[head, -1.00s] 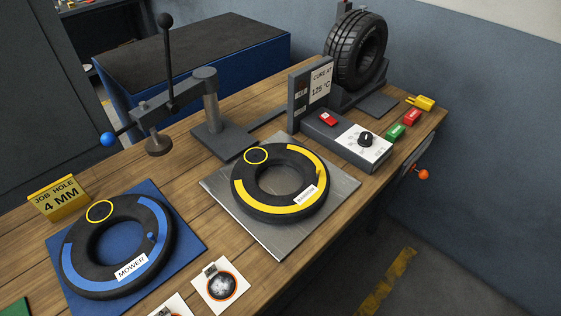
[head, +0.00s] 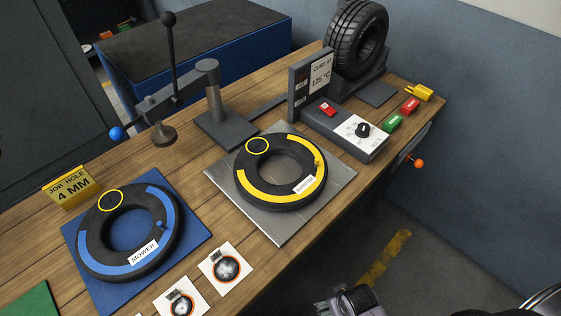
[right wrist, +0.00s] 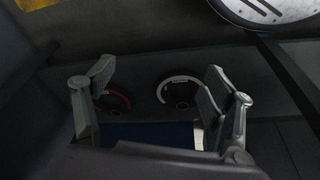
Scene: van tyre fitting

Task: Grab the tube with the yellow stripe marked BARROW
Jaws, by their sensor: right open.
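The black tube with the yellow stripe (head: 246,184) lies flat on a square metal plate (head: 222,170) in the middle of the bench. Its white label, with small lettering that appears to read BARROW, is on its near right side. A yellow-ringed circle marks its upper left. My right gripper (head: 330,303) is at the bottom edge of the head view, off the bench front and well apart from the tube. In the right wrist view, the right gripper (right wrist: 158,80) has its fingers spread with nothing between them. My left gripper is out of view.
A blue-striped tube marked MOWER (head: 90,250) lies on a blue mat (head: 199,236) at left. A press arm with a blue knob (head: 116,133) stands behind. A control box (head: 345,130) and upright tyre (head: 357,40) are behind right. Patch cards (head: 226,268) lie in front.

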